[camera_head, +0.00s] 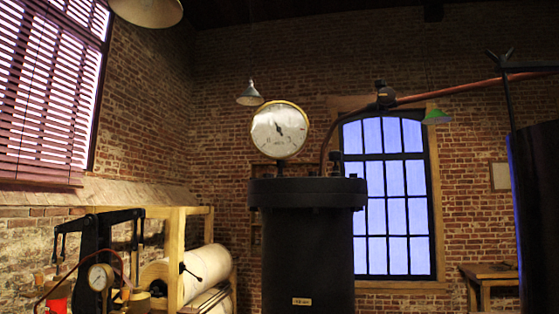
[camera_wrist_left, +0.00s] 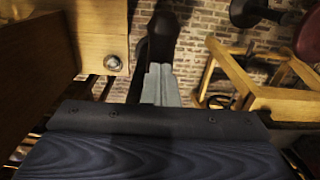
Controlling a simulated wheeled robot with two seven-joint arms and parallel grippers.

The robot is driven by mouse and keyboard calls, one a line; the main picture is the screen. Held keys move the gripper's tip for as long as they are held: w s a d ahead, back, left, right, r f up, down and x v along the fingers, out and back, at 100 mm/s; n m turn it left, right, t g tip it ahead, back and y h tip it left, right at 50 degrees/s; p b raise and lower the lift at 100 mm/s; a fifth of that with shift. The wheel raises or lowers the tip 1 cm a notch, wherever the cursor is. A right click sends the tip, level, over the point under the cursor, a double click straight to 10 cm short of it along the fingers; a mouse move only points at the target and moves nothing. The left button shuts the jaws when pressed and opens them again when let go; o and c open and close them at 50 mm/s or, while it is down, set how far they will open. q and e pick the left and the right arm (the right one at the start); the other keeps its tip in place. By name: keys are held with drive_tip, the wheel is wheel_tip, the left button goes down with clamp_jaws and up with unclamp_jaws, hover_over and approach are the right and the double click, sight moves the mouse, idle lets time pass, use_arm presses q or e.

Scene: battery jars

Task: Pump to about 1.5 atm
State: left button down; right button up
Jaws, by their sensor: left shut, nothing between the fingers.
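A large round pressure gauge (camera_head: 280,130) with a white dial and brass rim stands on top of a tall dark cylinder vessel (camera_head: 307,240) in the head view. Its dark needle points up and slightly left; the scale numbers are too small to read surely. A black lever apparatus (camera_head: 97,240) stands at the lower left, with a smaller brass-rimmed gauge (camera_head: 99,277) in front of it. I cannot tell whether it is the pump. In the left wrist view my left gripper's grey fingers (camera_wrist_left: 160,85) are together with nothing between them. My right gripper is not in view.
A reddish pipe (camera_head: 450,87) runs from a dark fitting (camera_head: 385,96) above the vessel to the right. A wooden frame with a large pale roll (camera_head: 207,265) stands left of the vessel. In the wrist view, wooden furniture flanks the fingers, including a pale wood frame (camera_wrist_left: 290,102) at right.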

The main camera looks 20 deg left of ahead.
use_arm(q)
wheel_tip(320, 180, down, 13)
drive_tip(key=b, duration=0.9)
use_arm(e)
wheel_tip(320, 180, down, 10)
use_arm(q)
wheel_tip(320, 180, up, 15)
drive_tip(key=p, duration=1.4)
drive_tip(key=shift+f, duration=0.2)
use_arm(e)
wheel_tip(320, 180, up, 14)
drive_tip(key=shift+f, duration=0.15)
use_arm(q)
wheel_tip(320, 180, down, 8)
drive_tip(key=b, duration=0.6)
drive_tip(key=shift+r, duration=0.1)
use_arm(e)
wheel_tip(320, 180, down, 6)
use_arm(q)
wheel_tip(320, 180, up, 8)
drive_tip(key=p, duration=0.6)
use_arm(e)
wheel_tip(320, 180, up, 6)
